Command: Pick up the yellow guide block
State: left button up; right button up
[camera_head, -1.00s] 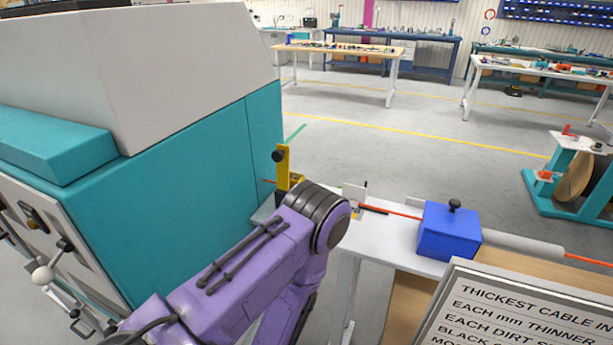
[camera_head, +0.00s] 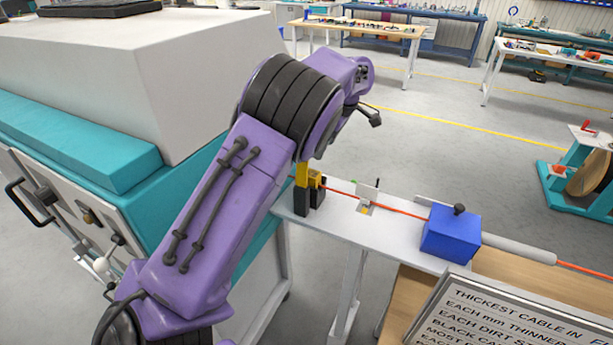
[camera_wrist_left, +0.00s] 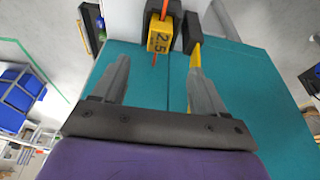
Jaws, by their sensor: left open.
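The yellow guide block (camera_wrist_left: 158,38) is marked 2.5 and sits between dark parts near the top of the left wrist view. An orange cable lines up with it. In the head view the yellow guide block (camera_head: 315,180) shows small, partly hidden behind a yellow and black post, on the white bench. My left gripper (camera_wrist_left: 159,57) is open and empty, its two grey fingers apart, pointing towards the block; the block is not between the pads as far as I can tell. In the head view my left arm rises above the post, and the fingers are hard to make out. My right gripper is not in view.
The yellow and black post (camera_head: 302,188) stands close beside the block. The orange cable (camera_head: 400,211) runs right to a blue box (camera_head: 451,233). A small white plate (camera_head: 367,193) stands between them. A large teal and white machine (camera_head: 125,100) fills the left; a sign (camera_head: 520,310) is at lower right.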

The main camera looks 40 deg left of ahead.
aim_at(312, 173)
pick_arm(q)
jog(key=p+x, duration=0.4)
jog(key=x, duration=0.6)
jog(key=shift+a+f, duration=0.25)
jog(key=shift+f, duration=0.05)
jog(key=shift+a+f, duration=0.1)
jog(key=shift+f, duration=0.25)
jog(key=c, duration=1.2)
